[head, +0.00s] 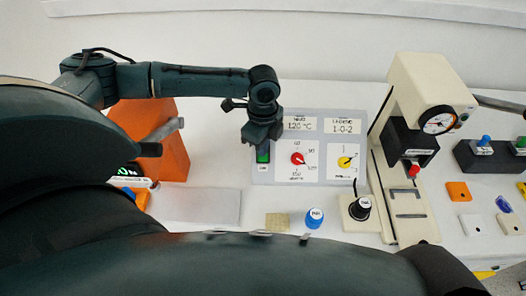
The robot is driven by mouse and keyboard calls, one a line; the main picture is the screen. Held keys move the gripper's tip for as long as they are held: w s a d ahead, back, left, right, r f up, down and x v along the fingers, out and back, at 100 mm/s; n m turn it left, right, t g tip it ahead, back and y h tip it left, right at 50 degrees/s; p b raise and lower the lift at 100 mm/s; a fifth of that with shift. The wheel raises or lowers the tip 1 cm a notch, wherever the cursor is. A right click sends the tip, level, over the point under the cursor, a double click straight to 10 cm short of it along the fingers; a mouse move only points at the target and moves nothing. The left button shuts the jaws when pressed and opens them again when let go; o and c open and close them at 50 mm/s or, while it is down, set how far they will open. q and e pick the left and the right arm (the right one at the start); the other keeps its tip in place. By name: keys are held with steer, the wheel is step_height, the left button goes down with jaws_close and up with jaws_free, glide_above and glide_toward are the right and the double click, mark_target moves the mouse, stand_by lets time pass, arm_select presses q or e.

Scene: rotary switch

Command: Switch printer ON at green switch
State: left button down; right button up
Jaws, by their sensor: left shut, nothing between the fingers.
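The green switch (263,156) is a small lit green block at the left end of a grey control panel (320,116). A white label sits under it, too small to read. My left gripper (262,142) points down from above, its shut fingertips right at the top of the green switch. The gripper hides the upper part of the switch and the panel's top left. I cannot tell whether the fingertips touch the switch. I cannot pick out a printer with certainty. My right gripper is not in view.
The panel also bears a red knob (297,159), a yellow knob (345,162) and two displays. A cream press with a dial gauge (437,120) stands to the right. An orange unit (170,150) stands left. A blue knob (314,218) and a black knob (360,208) stand in front.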

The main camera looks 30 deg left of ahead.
arm_select(q)
steer(key=shift+r+p, duration=0.8)
steer(key=shift+r, duration=2.6)
